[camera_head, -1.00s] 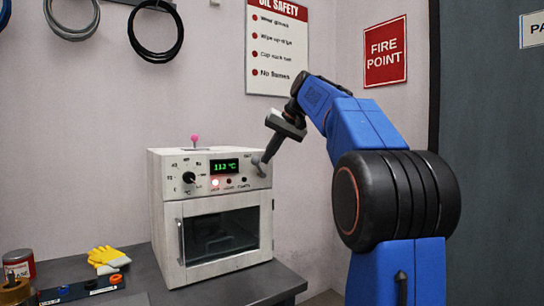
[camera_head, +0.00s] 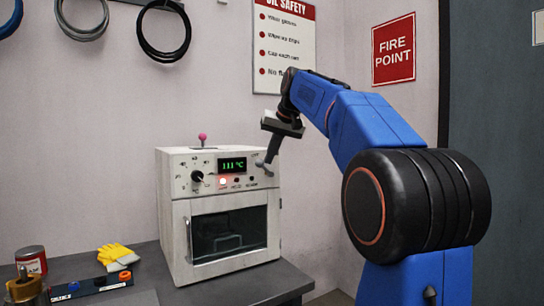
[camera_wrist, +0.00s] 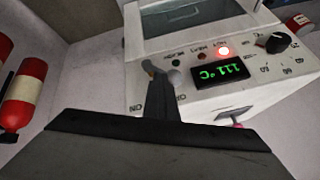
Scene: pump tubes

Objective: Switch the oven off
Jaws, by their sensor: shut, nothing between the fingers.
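The white oven (camera_head: 220,265) stands on the dark bench with its glass door closed. Its front panel has a green display (camera_head: 232,165) reading about 111 °C, a lit red lamp (camera_head: 223,181) and a black knob (camera_head: 197,177). My gripper (camera_head: 264,163) is shut and empty, angled down at the panel's upper right corner. In the wrist view, where the oven looks upside down, my gripper (camera_wrist: 158,78) is beside a small grey rounded lever (camera_wrist: 175,75). Whether they touch, and which way the lever is set, I cannot tell.
Yellow gloves (camera_head: 117,256), a red can (camera_head: 31,260) and a black tray with small parts (camera_head: 92,288) lie on the bench left of the oven. A pink-topped rod (camera_head: 202,137) stands on the oven. Red extinguishers (camera_wrist: 22,95) show in the wrist view.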

